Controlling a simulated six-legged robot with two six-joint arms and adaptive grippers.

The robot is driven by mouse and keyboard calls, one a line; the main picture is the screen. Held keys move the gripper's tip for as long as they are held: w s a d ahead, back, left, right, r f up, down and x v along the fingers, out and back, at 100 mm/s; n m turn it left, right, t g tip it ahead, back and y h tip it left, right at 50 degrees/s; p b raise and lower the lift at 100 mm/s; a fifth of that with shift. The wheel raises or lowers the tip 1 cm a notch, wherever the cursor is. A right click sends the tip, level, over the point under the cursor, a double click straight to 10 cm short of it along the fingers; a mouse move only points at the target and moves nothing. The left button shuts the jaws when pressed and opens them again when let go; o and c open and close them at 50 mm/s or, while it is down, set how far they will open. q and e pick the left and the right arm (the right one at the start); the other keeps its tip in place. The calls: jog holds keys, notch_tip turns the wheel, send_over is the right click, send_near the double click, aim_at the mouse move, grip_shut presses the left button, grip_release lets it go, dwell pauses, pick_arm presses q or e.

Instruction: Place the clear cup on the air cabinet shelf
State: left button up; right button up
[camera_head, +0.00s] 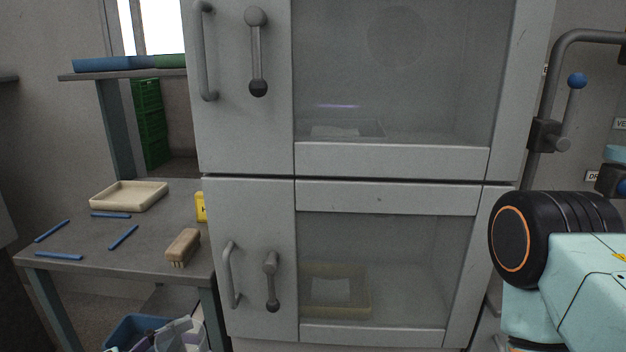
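The grey air cabinet (247,158) fills the middle of the view. Its upper door (392,160) and lower door (387,199) are both shut, each with a window, a bar handle and a lever on the left. Through the upper window a shelf surface with a pale flat item (336,131) shows faintly. Behind the lower window is a yellowish tray (345,304) with a white sheet. I cannot make out a clear cup anywhere. Part of my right arm shows at the right edge, but neither gripper is in view.
A grey table (170,222) at the left holds a cream tray (128,196), several blue sticks (123,237), a brush (183,246) and a yellow item (201,207). A blue bin (137,332) stands below. Pipes with a blue-knobbed lever (577,81) are at the right.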

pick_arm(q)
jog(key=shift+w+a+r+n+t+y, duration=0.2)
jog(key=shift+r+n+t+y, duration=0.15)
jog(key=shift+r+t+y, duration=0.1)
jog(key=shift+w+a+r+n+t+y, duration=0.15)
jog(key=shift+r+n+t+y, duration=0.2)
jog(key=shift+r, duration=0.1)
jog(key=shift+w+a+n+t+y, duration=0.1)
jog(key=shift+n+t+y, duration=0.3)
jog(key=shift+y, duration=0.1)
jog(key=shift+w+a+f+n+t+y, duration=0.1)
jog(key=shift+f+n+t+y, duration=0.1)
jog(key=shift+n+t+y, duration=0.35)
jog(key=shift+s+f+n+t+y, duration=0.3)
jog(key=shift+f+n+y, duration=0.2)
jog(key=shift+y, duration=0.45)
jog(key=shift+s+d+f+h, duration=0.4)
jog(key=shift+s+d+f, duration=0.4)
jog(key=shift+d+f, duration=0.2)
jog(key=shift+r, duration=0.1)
